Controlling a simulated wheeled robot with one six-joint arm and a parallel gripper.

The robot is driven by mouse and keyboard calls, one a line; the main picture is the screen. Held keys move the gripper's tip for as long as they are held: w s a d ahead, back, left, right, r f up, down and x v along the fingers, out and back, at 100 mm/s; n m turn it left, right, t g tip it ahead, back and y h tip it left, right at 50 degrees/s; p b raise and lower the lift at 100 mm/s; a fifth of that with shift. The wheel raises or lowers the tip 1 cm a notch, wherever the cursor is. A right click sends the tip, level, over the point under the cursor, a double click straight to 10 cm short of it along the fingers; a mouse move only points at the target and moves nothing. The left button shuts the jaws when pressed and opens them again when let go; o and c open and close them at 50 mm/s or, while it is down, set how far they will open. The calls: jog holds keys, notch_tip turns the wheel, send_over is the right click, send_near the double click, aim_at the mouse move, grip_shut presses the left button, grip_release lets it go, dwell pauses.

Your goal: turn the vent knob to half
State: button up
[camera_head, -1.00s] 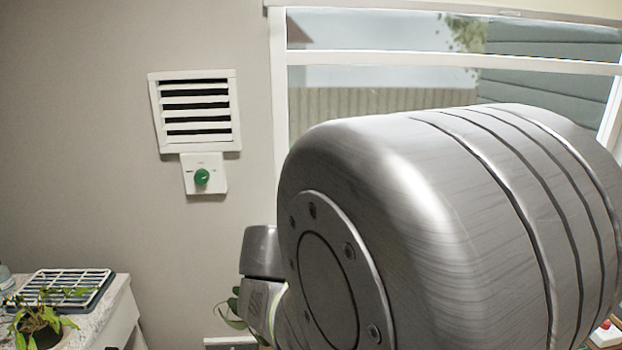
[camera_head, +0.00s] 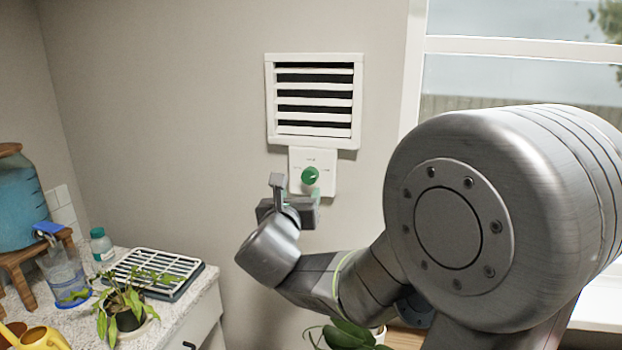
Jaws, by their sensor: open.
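The vent knob (camera_head: 310,175) is a round green knob on a white plate (camera_head: 326,158) fixed to the wall. Small marks surround the knob, too small to read. The white vent (camera_head: 314,131) sits directly above, its slats apart with dark gaps between them. My gripper (camera_head: 297,186) is in front of the wall, just below and left of the knob in the picture, and covers the plate's lower left part. Its jaws are open with nothing seen between them. The knob's face looks uncovered, and I cannot tell how far the gripper is from it.
A counter at left holds a drying rack (camera_head: 188,262), a potted plant (camera_head: 122,312), a small bottle (camera_head: 101,246), a clear jug (camera_head: 65,276), a blue dispenser (camera_head: 18,205) and a yellow watering can (camera_head: 40,337). A window (camera_head: 520,75) is at right. Another leafy plant (camera_head: 350,335) stands below my arm.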

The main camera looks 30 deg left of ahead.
aim_at(309, 177)
jog(key=p+x, duration=0.1)
jog(key=x, duration=0.9)
jog(key=shift+w+f+p, duration=0.1)
jog(key=shift+w+p, duration=0.15)
jog(key=shift+p, duration=0.05)
jog(key=c, duration=1)
